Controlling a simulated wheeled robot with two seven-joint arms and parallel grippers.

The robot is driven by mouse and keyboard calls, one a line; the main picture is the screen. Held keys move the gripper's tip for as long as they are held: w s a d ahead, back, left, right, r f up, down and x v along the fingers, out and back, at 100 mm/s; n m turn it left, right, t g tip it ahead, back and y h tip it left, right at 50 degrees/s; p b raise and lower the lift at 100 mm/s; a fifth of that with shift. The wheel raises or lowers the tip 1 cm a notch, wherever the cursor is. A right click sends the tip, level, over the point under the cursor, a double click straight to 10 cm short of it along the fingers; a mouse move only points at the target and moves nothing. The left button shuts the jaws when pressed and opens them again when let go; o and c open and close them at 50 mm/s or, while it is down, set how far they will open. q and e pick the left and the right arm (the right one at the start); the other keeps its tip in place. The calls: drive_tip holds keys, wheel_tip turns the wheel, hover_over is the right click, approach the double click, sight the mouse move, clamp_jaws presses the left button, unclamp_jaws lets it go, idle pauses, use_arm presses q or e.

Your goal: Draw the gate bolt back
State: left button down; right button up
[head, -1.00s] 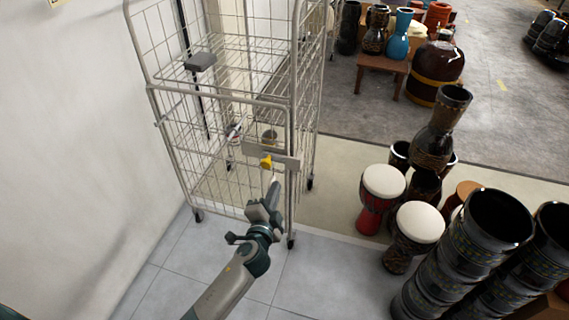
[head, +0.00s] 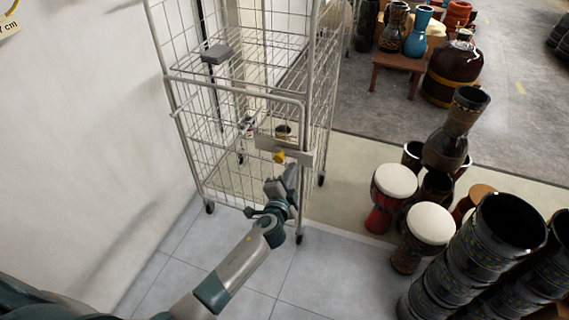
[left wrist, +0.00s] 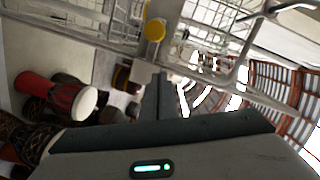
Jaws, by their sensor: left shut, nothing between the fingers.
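The gate bolt shows as a yellow knob (head: 279,156) on a grey plate (head: 300,157) across the front gate of a wire roll cage (head: 240,97). My left gripper (head: 291,172) is shut and empty, just below and to the right of the knob in the head view, close to the plate. In the left wrist view the yellow knob (left wrist: 155,29) is beyond the shut fingertips (left wrist: 160,78), with a gap between them in the picture. I cannot tell whether the fingertips touch the plate. My right gripper is not in view.
A white wall (head: 85,130) stands left of the cage. Drums with white tops (head: 395,180) and tall dark stacked drums (head: 480,255) stand on the right. A wooden table (head: 398,62) with goblet drums is at the back. The tiled floor (head: 250,280) before the cage is clear.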

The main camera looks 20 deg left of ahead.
use_arm(q)
drive_tip(key=w+a+f, duration=0.2)
drive_tip(key=w+a, duration=0.1)
drive_tip(key=w, duration=0.1)
drive_tip(key=shift+w+a+f, duration=0.15)
drive_tip(key=shift+w+a, duration=0.1)
drive_tip(key=shift+a, duration=0.15)
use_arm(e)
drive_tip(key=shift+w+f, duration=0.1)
use_arm(q)
drive_tip(key=a+b, duration=0.1)
drive_tip(key=a, duration=0.4)
drive_tip(key=shift+w+a, duration=0.1)
drive_tip(key=shift+a, duration=0.2)
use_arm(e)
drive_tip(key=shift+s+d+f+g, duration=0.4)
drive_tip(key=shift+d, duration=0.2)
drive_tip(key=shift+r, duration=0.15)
